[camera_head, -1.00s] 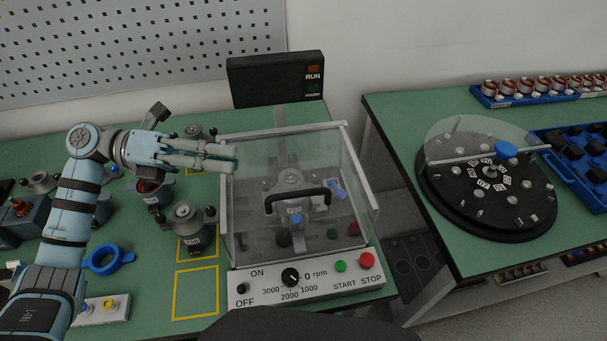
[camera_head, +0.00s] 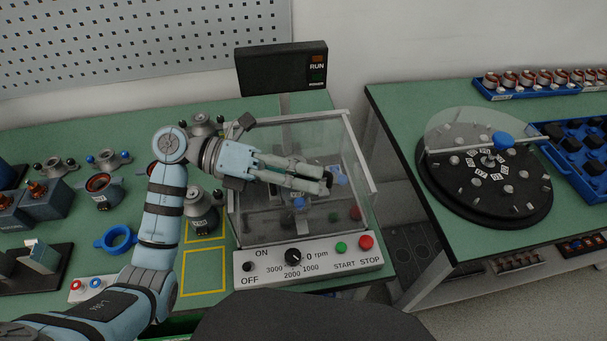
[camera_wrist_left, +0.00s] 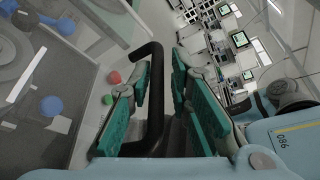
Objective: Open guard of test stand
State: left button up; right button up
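The test stand's guard (camera_head: 352,146) is a clear cover with pale frame edges, lowered over the stand behind the control panel (camera_head: 310,262). Its black handle (camera_wrist_left: 157,90) runs between the two green-padded fingers in the left wrist view. My left gripper (camera_head: 324,182) is in front of the guard in the head view and hides most of the handle. In the left wrist view, the left gripper (camera_wrist_left: 168,90) is open, with one finger on each side of the handle and a gap visible on the right side. My right gripper is not in view.
The panel has a dial (camera_head: 293,256), a green START button (camera_head: 341,248) and a red STOP button (camera_head: 366,242). A black display (camera_head: 281,68) reads RUN behind the stand. A round turntable (camera_head: 484,215) is on the right table. Stators and a blue ring (camera_head: 116,240) lie left.

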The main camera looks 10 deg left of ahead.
pick_arm(q)
jog(key=shift+w+a+f, duration=0.1)
jog(key=shift+a, duration=0.3)
grip_shut()
jog(key=shift+w+r+n+p, duration=0.15)
jog(key=shift+r+n+p, duration=0.25)
jog(key=shift+r+p, duration=0.4)
jog(key=w+a+r+n+g+h+p, duration=0.1)
jog(key=w+r+n+h+p, duration=0.1)
jog(key=w+r+n+p, duration=0.3)
jog(key=shift+a+r+h, duration=0.3)
jog(key=shift+r, duration=1.7)
grip_release()
jog(key=shift+d, duration=0.15)
